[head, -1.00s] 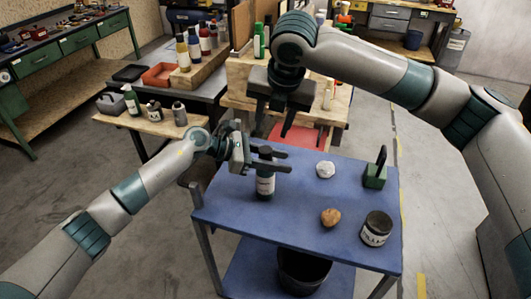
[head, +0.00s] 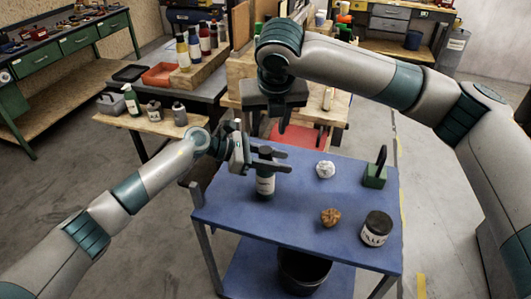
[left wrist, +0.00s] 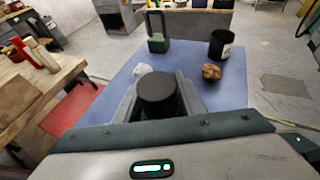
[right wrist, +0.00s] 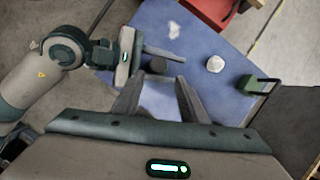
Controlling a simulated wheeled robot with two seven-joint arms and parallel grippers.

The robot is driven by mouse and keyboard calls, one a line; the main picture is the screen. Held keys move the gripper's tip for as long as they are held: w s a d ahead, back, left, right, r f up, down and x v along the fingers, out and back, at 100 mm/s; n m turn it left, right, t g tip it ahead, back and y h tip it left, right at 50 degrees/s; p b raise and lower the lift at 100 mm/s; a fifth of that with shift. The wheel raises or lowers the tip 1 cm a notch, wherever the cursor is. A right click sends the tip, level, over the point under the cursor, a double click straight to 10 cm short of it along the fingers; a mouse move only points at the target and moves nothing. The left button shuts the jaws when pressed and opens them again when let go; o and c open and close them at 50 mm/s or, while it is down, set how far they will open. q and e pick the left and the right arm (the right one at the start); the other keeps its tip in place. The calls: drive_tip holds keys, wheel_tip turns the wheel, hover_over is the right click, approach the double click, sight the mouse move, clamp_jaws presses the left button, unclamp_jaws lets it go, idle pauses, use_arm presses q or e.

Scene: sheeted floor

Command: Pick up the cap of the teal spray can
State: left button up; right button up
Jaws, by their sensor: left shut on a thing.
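The teal spray can (head: 265,186), dark with a white label, stands upright on the blue table at its left side. Its black cap (left wrist: 157,86) is between the fingers of my left gripper (head: 272,160), which is shut on it. In the left wrist view the round cap top hides the can's body. I cannot tell whether the cap is apart from the can. My right gripper (right wrist: 158,100) is open and empty, in the air above the back of the table. The dark cap also shows beyond its fingers in the right wrist view (right wrist: 157,64).
The blue table (head: 290,222) also holds a white crumpled lump (head: 326,169), a green block with a black handle (head: 375,176), a brown lump (head: 331,217) and a black labelled jar (head: 376,229). A dark bucket (head: 303,272) stands on the lower shelf. The table's middle is clear.

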hover_over(266, 149)
drive_tip(key=s, duration=0.2)
drive_tip(key=shift+s+d+f, duration=0.1)
drive_tip(key=shift+f, duration=1.15)
drive_tip(key=shift+s+d+f, duration=0.1)
drive_tip(key=shift+f, duration=1.1)
drive_tip(key=shift+x, duration=2.6)
drive_tip(key=shift+c, duration=0.5)
drive_tip(key=c, duration=0.8)
